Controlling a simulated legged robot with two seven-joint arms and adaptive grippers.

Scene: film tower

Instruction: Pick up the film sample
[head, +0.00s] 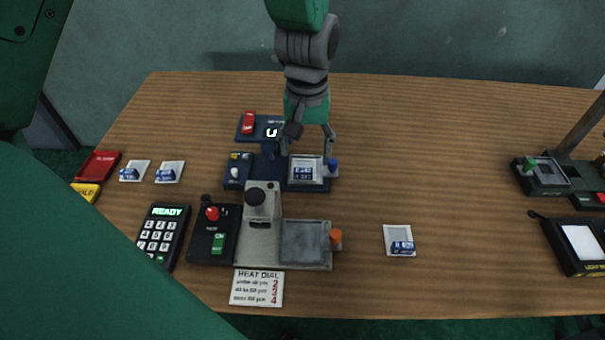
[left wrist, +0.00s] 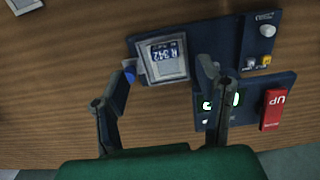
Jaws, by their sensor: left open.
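A film sample (head: 304,172), a pale framed square with a blue label, lies in the tray of the dark blue station (head: 238,172). The same sample (left wrist: 165,58) shows in the left wrist view, its label reading R 342. My left gripper (head: 308,152) is open above the station's back edge, pointing down. In the left wrist view my left gripper (left wrist: 153,86) has its fingers spread to either side of the sample's near end, with nothing between them. Another film sample (head: 398,240) lies on the table at right, and two more (head: 133,170) lie at left. My right gripper is not in view.
A grey press (head: 262,230) with an empty plate (head: 305,241) and orange knob stands in front of the station. A keypad (head: 162,236) reads READY. Red and yellow trays (head: 98,165) are at left. A light box (head: 580,243) is at right.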

